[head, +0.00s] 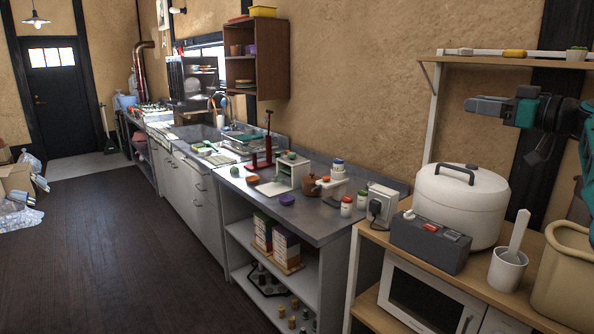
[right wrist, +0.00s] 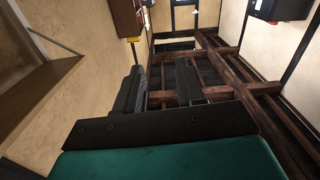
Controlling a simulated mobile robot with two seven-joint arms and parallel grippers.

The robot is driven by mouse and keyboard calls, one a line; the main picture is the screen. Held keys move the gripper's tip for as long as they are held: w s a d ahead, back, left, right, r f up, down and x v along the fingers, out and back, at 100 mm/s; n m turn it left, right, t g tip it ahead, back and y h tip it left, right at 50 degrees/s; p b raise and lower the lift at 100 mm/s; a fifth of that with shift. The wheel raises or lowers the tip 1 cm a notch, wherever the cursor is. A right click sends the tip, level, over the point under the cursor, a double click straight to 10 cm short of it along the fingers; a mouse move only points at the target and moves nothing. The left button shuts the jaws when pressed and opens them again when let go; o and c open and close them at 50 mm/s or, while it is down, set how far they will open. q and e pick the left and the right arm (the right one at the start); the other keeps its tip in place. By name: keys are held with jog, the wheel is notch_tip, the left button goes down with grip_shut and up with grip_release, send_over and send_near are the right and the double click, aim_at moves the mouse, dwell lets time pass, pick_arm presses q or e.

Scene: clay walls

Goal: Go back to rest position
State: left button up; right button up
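My right gripper (head: 488,107) is at the upper right of the head view, raised in front of the clay wall and pointing left. It is above the level of the white rice cooker and apart from it. In the right wrist view, the two dark fingers of this gripper (right wrist: 161,90) stand apart with a gap between them. Nothing is held between them. My left gripper and left arm are not in the head view.
A wooden wall shelf (head: 505,61) is close behind my right gripper. Below are a white rice cooker (head: 462,205), a grey box (head: 430,243) and a beige bin (head: 566,285). A steel counter (head: 317,222) runs left. The dark floor (head: 120,250) is open.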

jog(key=s+f+m+g+h, duration=0.2)
jog(key=s+f+g+h, duration=0.15)
jog(key=f, duration=1.25)
jog(key=s+f+m+g+h, duration=0.15)
jog(key=s+f+h, duration=0.3)
jog(key=f, duration=1.15)
jog(key=s+a+f+g+h, duration=0.2)
jog(key=s+a+f+g, duration=0.35)
jog(key=s+f, duration=0.7)
jog(key=s+a+m, duration=0.1)
jog(key=s+a, duration=0.3)
jog(key=s, duration=0.5)
jog(key=s+a+m+h, duration=0.1)
jog(key=s+a, duration=0.3)
jog(key=s, duration=0.5)
jog(key=s+a+m, duration=0.1)
jog(key=s+a, duration=0.3)
jog(key=s, duration=0.5)
jog(key=w+a+f+t+y, duration=0.1)
jog(key=w+a+f+t, duration=0.2)
jog(key=w+f+t, duration=0.4)
jog(key=shift+a+f+y, duration=0.25)
jog(key=shift+f+y, duration=0.05)
jog(key=shift+f, duration=0.65)
jog(key=shift+w+n, duration=0.15)
jog(key=shift+n, duration=0.1)
